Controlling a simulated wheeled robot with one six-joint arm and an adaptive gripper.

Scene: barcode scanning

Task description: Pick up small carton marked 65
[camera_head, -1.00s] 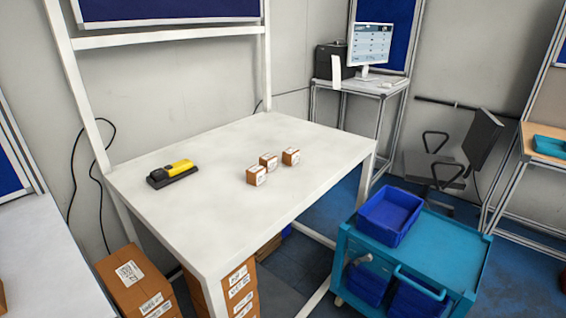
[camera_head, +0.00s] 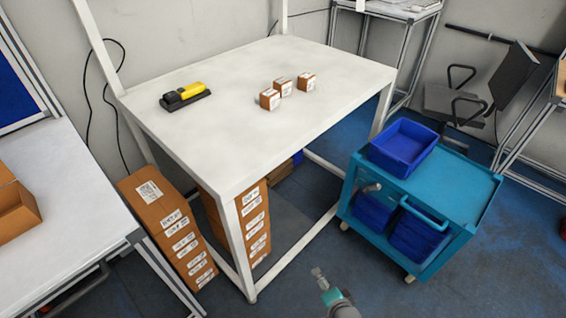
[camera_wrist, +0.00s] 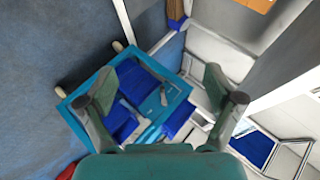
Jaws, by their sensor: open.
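Three small brown cartons with white labels stand close together on the white table (camera_head: 200,140): a left one (camera_head: 269,99), a middle one (camera_head: 284,86) and a right one (camera_head: 307,81). The numbers on them are too small to read, so I cannot tell which is marked 65. My gripper (camera_head: 319,274) shows at the bottom of the head view, over the floor in front of the table and well away from the cartons. In the wrist view my gripper (camera_wrist: 168,98) is open and empty, with its fingers spread above the view of the cart.
A yellow and black scanner (camera_head: 184,95) lies at the table's left. A teal cart (camera_head: 464,190) with a blue bin (camera_head: 402,147) stands right of the table. Stacked boxes (camera_head: 170,228) stand under the table's left side. Table space around the cartons is clear.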

